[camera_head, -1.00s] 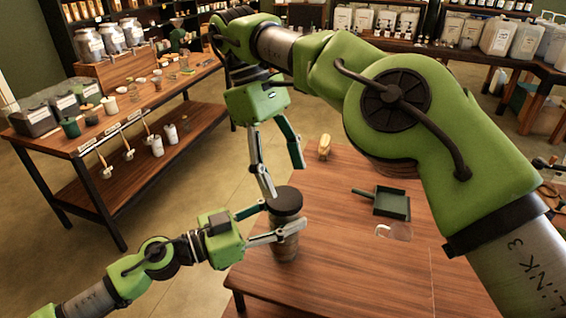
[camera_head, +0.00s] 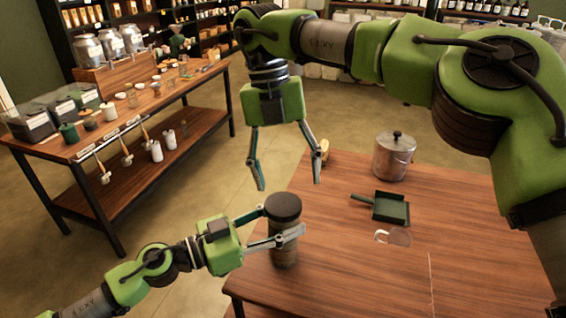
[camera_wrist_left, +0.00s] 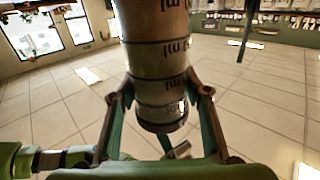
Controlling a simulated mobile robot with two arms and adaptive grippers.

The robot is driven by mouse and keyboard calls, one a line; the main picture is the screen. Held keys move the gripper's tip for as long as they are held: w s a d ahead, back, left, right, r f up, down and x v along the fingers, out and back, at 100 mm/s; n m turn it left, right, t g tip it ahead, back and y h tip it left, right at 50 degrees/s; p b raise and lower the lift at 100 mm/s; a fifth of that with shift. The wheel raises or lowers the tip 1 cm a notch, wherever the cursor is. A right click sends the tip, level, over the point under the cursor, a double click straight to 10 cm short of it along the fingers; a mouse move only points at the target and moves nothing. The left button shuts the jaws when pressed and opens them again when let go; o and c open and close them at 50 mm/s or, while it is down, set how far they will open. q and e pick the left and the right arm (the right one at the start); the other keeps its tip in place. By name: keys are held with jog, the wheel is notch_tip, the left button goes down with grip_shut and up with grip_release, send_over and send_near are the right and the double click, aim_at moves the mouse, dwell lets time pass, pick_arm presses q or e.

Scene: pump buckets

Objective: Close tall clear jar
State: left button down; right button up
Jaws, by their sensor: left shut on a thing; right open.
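The tall clear jar (camera_head: 286,254) is upright at the left edge of the wooden table, and its contents look brown. A dark round lid (camera_head: 283,206) sits level over its mouth; how tightly it fits cannot be told. My left gripper (camera_head: 284,230) is shut around the jar's upper part, below the lid. In the left wrist view the jar (camera_wrist_left: 158,62), with printed measuring marks, stands between the fingers of this gripper (camera_wrist_left: 160,95). My right gripper (camera_head: 289,185) is open and empty, fingers pointing down, just above and apart from the lid.
On the table (camera_head: 360,275) are a metal pot with a lid (camera_head: 394,157), a dark green dustpan (camera_head: 390,207), a small clear item with a white handle (camera_head: 396,237) and a yellowish brush-like thing (camera_head: 324,150). A shelf table (camera_head: 150,108) with jars stands left. The table's front is clear.

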aim_at(283, 203)
jog(key=n, duration=0.4)
jog(key=shift+r, duration=0.25)
jog(key=n, duration=0.6)
jog(key=shift+s+a+r+n+t+y, duration=0.15)
jog(key=shift+s+r+n+t+y, duration=0.05)
jog(key=shift+r+n+t+y, duration=0.2)
jog(key=n, duration=0.4)
jog(key=shift+s+a+r+y, duration=0.1)
jog(key=shift+s+r+y, duration=0.05)
jog(key=shift+r+y, duration=0.2)
jog(key=n, duration=0.4)
jog(key=shift+s+a+r+t, duration=0.1)
jog(key=shift+a+r+t, duration=0.05)
jog(key=shift+r+t, duration=0.25)
jog(key=shift+f, duration=0.1)
jog(key=shift+f, duration=3.95)
jog(key=shift+c, duration=0.3)
